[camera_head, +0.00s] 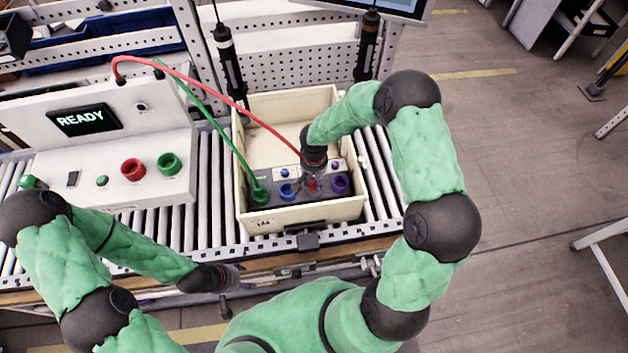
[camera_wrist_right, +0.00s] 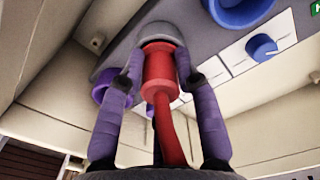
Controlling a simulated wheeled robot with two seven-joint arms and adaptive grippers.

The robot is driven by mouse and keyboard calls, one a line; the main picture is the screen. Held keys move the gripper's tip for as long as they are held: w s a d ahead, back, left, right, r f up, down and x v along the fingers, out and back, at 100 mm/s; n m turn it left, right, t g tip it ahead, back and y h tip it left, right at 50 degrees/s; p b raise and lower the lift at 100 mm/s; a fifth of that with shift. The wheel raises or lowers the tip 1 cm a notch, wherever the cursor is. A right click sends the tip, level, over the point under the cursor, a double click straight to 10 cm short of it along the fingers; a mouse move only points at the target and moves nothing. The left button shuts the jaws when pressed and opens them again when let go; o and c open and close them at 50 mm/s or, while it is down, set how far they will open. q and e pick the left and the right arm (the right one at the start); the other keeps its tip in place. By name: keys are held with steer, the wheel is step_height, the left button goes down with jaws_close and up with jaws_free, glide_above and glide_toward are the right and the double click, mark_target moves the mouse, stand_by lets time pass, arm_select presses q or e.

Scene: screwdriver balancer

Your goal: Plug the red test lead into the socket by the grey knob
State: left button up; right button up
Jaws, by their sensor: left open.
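The red test lead's cable (camera_head: 205,82) arches from the white console to the grey socket box (camera_head: 297,213) in the tray. My right gripper (camera_head: 313,183) is over the box, between the blue socket (camera_head: 288,191) and the purple socket (camera_head: 340,184). In the right wrist view, my right gripper (camera_wrist_right: 160,72) has its fingers on both sides of the red plug (camera_wrist_right: 159,88). The plug's front end meets the grey box; how deep it sits is hidden. A blue knob (camera_wrist_right: 262,47) shows beside; I cannot make out a grey one. My left gripper (camera_head: 228,278) is open and empty.
The box stands in a cream tray (camera_head: 242,215) on a roller conveyor (camera_head: 205,200). A green lead (camera_head: 205,115) runs into the green socket (camera_head: 259,196). The white console (camera_head: 100,140) reads READY. Two black screwdrivers (camera_head: 228,62) (camera_head: 368,45) hang behind the tray.

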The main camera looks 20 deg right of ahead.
steer(key=shift+o, duration=1.3)
step_height(320, 180, up, 12)
steer(key=shift+f, duration=0.1)
